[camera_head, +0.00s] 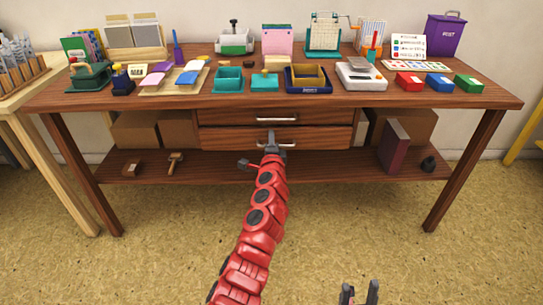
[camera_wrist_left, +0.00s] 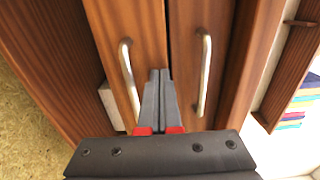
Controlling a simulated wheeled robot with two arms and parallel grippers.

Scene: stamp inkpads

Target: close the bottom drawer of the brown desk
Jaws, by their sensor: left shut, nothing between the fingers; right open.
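The brown desk (camera_head: 480,95) has two stacked drawers under its top. The bottom drawer (camera_head: 225,138) has a silver bar handle, partly covered by my left gripper in the head view. In the left wrist view the bottom drawer (camera_wrist_left: 150,35) is the left panel, with its handle (camera_wrist_left: 127,75). It looks nearly flush with the top drawer; any small gap is hard to judge. My left gripper (camera_head: 272,134) is shut and empty, its tips (camera_wrist_left: 160,72) at the bottom drawer's front, beside the handle; contact is unclear. My right gripper (camera_head: 360,290) is open and empty at the bottom edge, away from the desk.
The top drawer (camera_head: 230,117), with its own handle (camera_wrist_left: 203,75), looks closed. Cardboard boxes (camera_head: 135,130), a hammer (camera_head: 174,161) and a dark red binder (camera_head: 394,145) stand or lie on the lower shelf (camera_head: 320,167). Stamping items crowd the desk top. The carpet in front is clear.

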